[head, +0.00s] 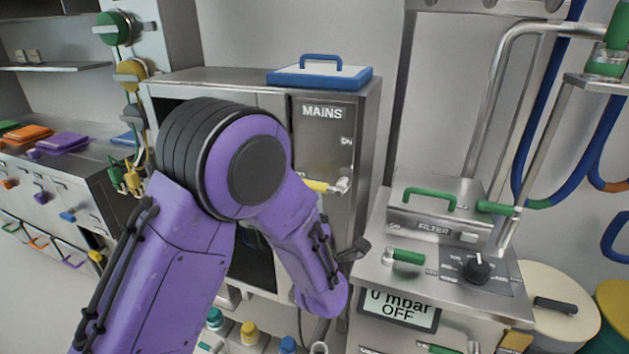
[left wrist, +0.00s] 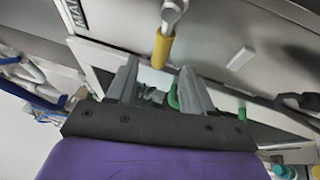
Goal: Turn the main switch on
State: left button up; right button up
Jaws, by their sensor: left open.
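The main switch (head: 322,186) is a lever with a yellow grip on the steel MAINS panel (head: 323,140). Its grip points left from a metal pivot, roughly level, and my arm stands close to its left end. An ON label sits above it on the panel. In the left wrist view the yellow grip (left wrist: 162,49) hangs just beyond the fingertips. My left gripper (head: 355,249) is below and right of the switch in the head view. In the left wrist view its fingers (left wrist: 160,72) are spread and empty, apart from the grip. My right gripper is not in view.
A blue-rimmed lid (head: 320,76) lies on top of the mains cabinet. To the right stand a FILTER box (head: 438,216) with a green handle, a black knob (head: 477,268) and a display (head: 400,308) reading 0 mbar OFF. Coloured bottles (head: 249,332) stand below.

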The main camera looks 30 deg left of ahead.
aim_at(315, 189)
pick_arm(q)
jog(key=p+x, duration=0.2)
jog(key=x, duration=0.5)
jog(key=shift+a, duration=0.15)
jog(key=shift+w+a, duration=0.35)
jog(key=shift+w, duration=0.15)
grip_shut()
